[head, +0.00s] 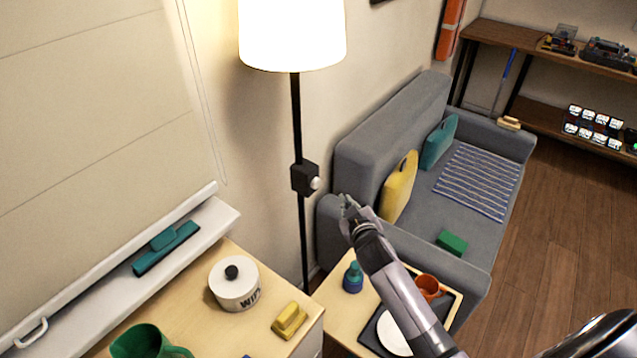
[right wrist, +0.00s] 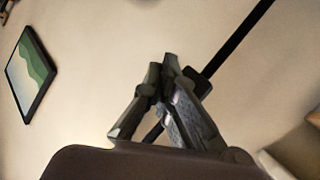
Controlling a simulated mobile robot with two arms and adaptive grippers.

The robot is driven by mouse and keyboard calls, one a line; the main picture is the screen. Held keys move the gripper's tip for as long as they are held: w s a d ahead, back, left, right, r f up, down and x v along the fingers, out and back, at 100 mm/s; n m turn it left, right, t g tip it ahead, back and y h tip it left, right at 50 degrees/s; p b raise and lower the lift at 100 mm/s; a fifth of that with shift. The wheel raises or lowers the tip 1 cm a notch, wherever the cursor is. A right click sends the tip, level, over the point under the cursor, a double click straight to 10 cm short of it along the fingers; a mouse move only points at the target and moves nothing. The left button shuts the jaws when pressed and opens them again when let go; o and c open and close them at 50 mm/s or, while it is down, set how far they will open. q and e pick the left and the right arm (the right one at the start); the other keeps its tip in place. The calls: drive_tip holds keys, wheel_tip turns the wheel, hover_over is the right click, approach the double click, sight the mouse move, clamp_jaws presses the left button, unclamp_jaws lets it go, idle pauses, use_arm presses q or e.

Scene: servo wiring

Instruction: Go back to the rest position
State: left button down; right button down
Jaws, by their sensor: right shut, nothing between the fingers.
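My right gripper (head: 347,205) is up in the air in front of the grey sofa's near arm, to the right of the floor lamp's black pole. Its arm comes in from the bottom right of the head view. In the right wrist view the gripper's fingers (right wrist: 168,75) are closed together with nothing between them. The lamp's pole (right wrist: 235,50) runs behind the fingers there, with its dark box partly hidden by them. My left gripper is not in the head view.
The floor lamp (head: 296,120) has a black box with a white knob (head: 315,183). A side table (head: 335,299) holds a blue bottle (head: 353,278), an orange mug (head: 428,287) and a tray. A wooden cabinet holds a white canister (head: 234,290) and a green mug (head: 140,342). Floor at right is clear.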

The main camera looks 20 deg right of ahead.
idle(0.3)
drive_tip(key=s+a+f+g+y, duration=0.15)
drive_tip(key=s+a+g, duration=0.25)
drive_tip(key=s, duration=0.7)
drive_tip(key=s+a+f+m+g+y, duration=0.1)
drive_tip(key=s+a+f+g, duration=0.2)
drive_tip(key=s, duration=0.9)
drive_tip(key=s+a+g+y, duration=0.1)
drive_tip(key=s+a+g, duration=0.35)
drive_tip(key=s, duration=0.65)
wheel_tip(320, 180, down, 28)
drive_tip(key=s+b, duration=0.1)
drive_tip(key=s, duration=0.1)
drive_tip(key=s+d+f+g, duration=0.1)
drive_tip(key=s+d+f, duration=0.2)
drive_tip(key=s+f, duration=1.3)
drive_tip(key=shift+g+b, duration=0.35)
drive_tip(key=shift+b, duration=0.1)
drive_tip(key=shift+s, duration=0.1)
